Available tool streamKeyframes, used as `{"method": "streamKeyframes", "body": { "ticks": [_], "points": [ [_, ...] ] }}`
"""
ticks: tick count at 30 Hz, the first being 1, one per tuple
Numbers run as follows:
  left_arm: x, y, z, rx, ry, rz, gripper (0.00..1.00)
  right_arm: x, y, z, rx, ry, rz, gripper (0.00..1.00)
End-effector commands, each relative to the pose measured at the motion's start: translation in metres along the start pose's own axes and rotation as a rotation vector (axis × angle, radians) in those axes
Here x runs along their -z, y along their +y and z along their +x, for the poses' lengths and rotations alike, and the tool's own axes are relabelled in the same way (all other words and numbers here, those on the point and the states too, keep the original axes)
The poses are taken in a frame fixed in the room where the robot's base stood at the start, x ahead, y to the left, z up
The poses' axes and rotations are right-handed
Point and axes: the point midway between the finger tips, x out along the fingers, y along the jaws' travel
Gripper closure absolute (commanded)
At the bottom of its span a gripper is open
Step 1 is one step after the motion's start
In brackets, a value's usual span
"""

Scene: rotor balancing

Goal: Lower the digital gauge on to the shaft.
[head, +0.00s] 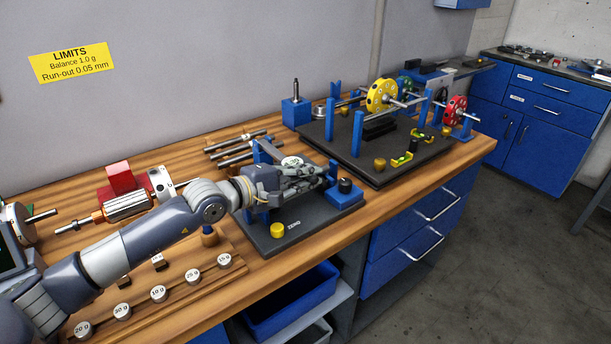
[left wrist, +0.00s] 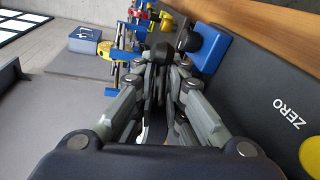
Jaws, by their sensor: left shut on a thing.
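My left gripper (head: 305,177) reaches in from the left over the dark plate marked ZERO (head: 290,238). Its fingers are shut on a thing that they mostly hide. A round pale face (head: 292,161) shows just behind the fingers; it looks like the digital gauge. In the left wrist view, a dark rounded part (left wrist: 160,51) shows at the fingertips (left wrist: 158,75). The shaft under the gauge is hidden by the gripper, so I cannot tell whether they touch. Blue supports (head: 263,152) stand behind the gripper. My right gripper is not in view.
A blue block with a black knob (head: 345,186) stands close right of the fingers. A yellow button (head: 277,230) is on the plate's front. Behind right is a balancing stand with a yellow rotor (head: 382,96). Several labelled weights (head: 158,293) sit front left.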

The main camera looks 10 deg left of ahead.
Motion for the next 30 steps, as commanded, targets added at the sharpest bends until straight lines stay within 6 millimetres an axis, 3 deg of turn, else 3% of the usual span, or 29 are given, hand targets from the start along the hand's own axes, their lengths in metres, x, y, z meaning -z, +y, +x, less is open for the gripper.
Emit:
{"method": "streamKeyframes", "body": {
  "ticks": [1,3,17,30],
  "points": [
    [-0.003,-0.009,0.001,0.017,-0.004,-0.001,0.87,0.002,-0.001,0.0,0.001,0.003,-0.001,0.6],
    [-0.002,-0.01,0.001,0.019,-0.004,-0.002,0.72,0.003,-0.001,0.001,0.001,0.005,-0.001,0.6],
    [0.0,-0.005,-0.007,0.01,0.0,-0.001,0.72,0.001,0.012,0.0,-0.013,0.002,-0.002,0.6],
    [0.0,-0.006,-0.085,0.016,0.0,0.002,0.72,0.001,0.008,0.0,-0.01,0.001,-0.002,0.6]
  ]
}}
